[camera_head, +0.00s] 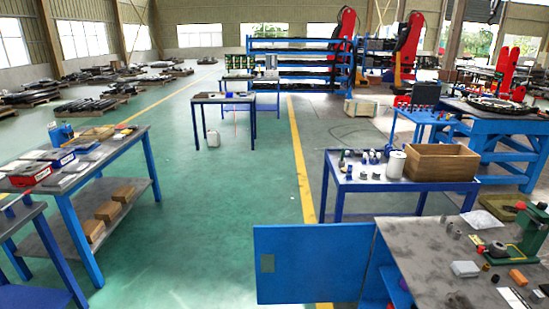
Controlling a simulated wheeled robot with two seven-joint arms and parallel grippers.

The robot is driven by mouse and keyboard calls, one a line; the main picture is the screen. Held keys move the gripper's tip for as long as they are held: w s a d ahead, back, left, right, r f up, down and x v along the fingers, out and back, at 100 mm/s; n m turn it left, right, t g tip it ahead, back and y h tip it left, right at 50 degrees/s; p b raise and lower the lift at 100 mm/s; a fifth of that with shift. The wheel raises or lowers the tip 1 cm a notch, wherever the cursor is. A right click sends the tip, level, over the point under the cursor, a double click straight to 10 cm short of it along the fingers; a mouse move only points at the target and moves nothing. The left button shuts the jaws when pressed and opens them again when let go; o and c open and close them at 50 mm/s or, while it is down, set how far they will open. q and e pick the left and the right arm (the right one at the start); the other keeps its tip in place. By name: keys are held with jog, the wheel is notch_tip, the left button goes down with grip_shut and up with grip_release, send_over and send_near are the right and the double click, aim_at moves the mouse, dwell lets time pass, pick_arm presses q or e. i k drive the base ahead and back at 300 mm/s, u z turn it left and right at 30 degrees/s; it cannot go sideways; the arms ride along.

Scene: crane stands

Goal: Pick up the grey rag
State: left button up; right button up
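I cannot make out a grey rag with certainty. A pale, whitish-grey flat crumpled thing (482,220) lies on the grey-topped workbench (415,262) at the lower right, and it may be cloth or plastic. Neither of my grippers shows in this view.
The bench also holds a green press (533,235), a white box (465,268) and small parts. Its blue cabinet door (310,265) stands open into the aisle. A blue table (345,186) with a wooden crate (441,163) stands behind. The green floor (205,225) left of the door is clear.

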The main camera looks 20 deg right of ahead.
aim_at(465, 269)
jog(key=i, duration=2.15)
jog(key=z, duration=3.95)
jog(key=i, duration=1)
